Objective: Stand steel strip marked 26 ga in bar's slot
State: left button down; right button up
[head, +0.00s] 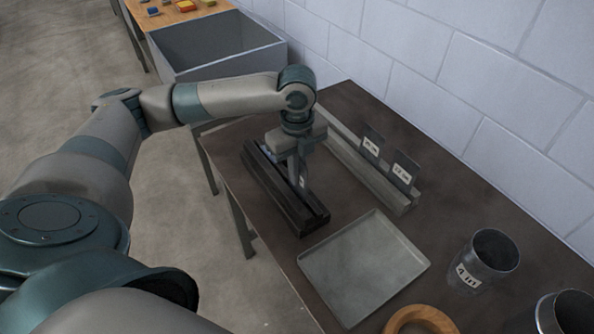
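My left gripper (299,165) points down over a dark slotted bar (308,222) on the brown table. It appears shut on a narrow grey steel strip (304,188) with a small white label, too small to read. The strip is upright over the bar's slot. I cannot tell whether its lower end is inside the slot or just above it, as the gripper covers part of it. Two other labelled strips, one farther (373,139) and one nearer (405,168), stand in a long grey rack (384,190) behind the bar. My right gripper is not in view.
A grey square tray (364,267) lies right of the bar. A labelled metal cup (488,262), an orange-brown ring (420,319) and another metal cylinder (566,314) are farther right. A block wall runs behind the table; a grey bin (220,45) stands at the back left.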

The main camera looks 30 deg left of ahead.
pick_arm(q)
jog(key=c, duration=1.9)
grip_release()
jog(key=shift+c, duration=0.2)
jog(key=shift+r, duration=0.9)
notch_tip(320, 180, up, 16)
jog(key=b, duration=0.2)
jog(key=shift+f+b, duration=0.2)
jog(key=shift+b, duration=0.15)
